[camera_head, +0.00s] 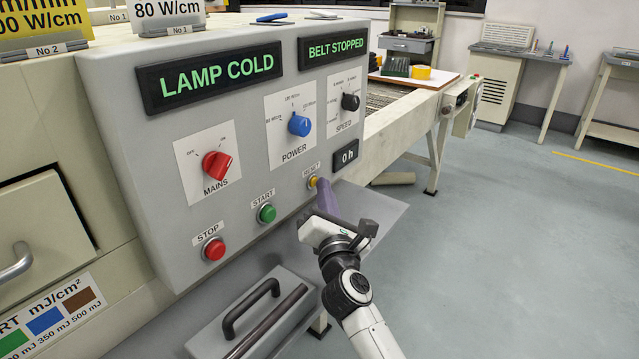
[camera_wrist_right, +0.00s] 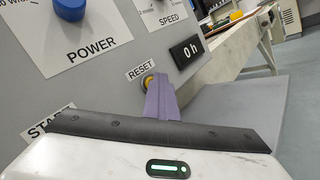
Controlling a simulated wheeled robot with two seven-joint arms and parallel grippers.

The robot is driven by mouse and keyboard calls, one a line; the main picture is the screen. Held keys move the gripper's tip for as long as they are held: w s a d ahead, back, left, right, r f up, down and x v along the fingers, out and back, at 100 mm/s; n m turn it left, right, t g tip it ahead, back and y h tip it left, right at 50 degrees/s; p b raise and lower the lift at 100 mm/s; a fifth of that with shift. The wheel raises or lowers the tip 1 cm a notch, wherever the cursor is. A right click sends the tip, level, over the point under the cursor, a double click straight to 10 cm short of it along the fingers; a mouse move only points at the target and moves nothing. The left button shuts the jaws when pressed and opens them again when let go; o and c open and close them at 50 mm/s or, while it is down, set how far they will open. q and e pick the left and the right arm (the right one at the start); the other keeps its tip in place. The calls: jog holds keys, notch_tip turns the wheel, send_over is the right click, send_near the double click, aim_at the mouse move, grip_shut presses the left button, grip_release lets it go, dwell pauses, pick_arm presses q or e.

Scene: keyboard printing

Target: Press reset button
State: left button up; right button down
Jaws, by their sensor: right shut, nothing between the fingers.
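The reset button (camera_head: 312,181) is a small yellow button under the RESET label on the grey control panel (camera_head: 130,120). It also shows in the right wrist view (camera_wrist_right: 148,80), partly covered by the fingers. My right gripper (camera_head: 318,184) is shut and empty, its purple fingers together. The fingertips are at the button's front; I cannot tell whether they touch it or press it. The hour counter (camera_head: 345,155) above right of the button reads "0 h". My left gripper is not in view.
The green start button (camera_head: 266,213) and red stop button (camera_head: 214,249) lie left of the reset button. The red mains knob (camera_head: 217,165), blue power knob (camera_head: 299,124) and black speed knob (camera_head: 350,102) are above. Displays read LAMP COLD and BELT STOPPED. Open floor (camera_head: 520,240) lies right.

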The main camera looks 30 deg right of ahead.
jog(key=shift+w+a+r, duration=0.15)
jog(key=shift+w+a, duration=0.4)
jog(key=shift+w, duration=0.1)
dwell(0.8)
jog(key=shift+s, duration=0.1)
jog(key=shift+s+f, duration=0.3)
jog(key=shift+s, duration=0.25)
jog(key=s+d+p, duration=0.1)
jog(key=s+d, duration=0.1)
jog(key=s, duration=0.3)
jog(key=shift+s+d+p, duration=0.3)
jog(key=shift+d+p, duration=0.05)
jog(key=shift+d, duration=0.05)
jog(key=shift+d, duration=0.1)
